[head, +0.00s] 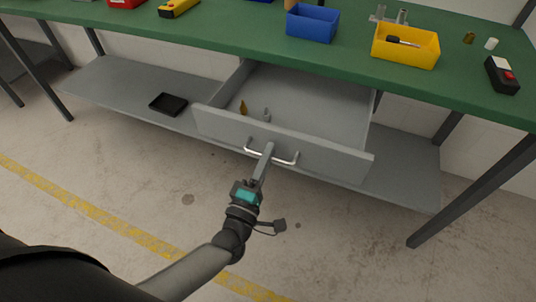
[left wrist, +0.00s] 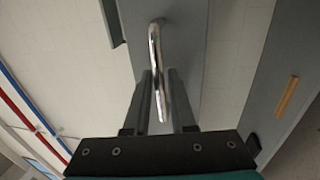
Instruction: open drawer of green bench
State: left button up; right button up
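The green-topped bench (head: 240,38) spans the top of the head view. Its grey drawer (head: 325,153) is pulled well out below the top, and its inside shows. A silver bar handle (head: 285,162) is on the drawer front; it also shows in the left wrist view (left wrist: 155,42). My left gripper (head: 268,150) is at the handle's middle. In the left wrist view the handle bar lies between its two close-set fingers (left wrist: 161,80), which look shut on it. My right gripper is in neither view.
Inside the drawer are a small amber item (head: 243,107) and a small grey one (head: 266,115). A black tray (head: 168,104) sits on the lower shelf (head: 115,85). A blue bin (head: 312,22) and yellow bin (head: 405,47) stand on the bench. The floor in front is clear.

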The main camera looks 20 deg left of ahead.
pick_arm(q)
jog(key=shift+o, duration=1.4)
jog(key=s+f, duration=0.2)
jog(key=s, duration=1.3)
jog(key=shift+a+f+p, duration=0.25)
jog(key=shift+f+p, duration=0.05)
jog(key=shift+f, duration=0.05)
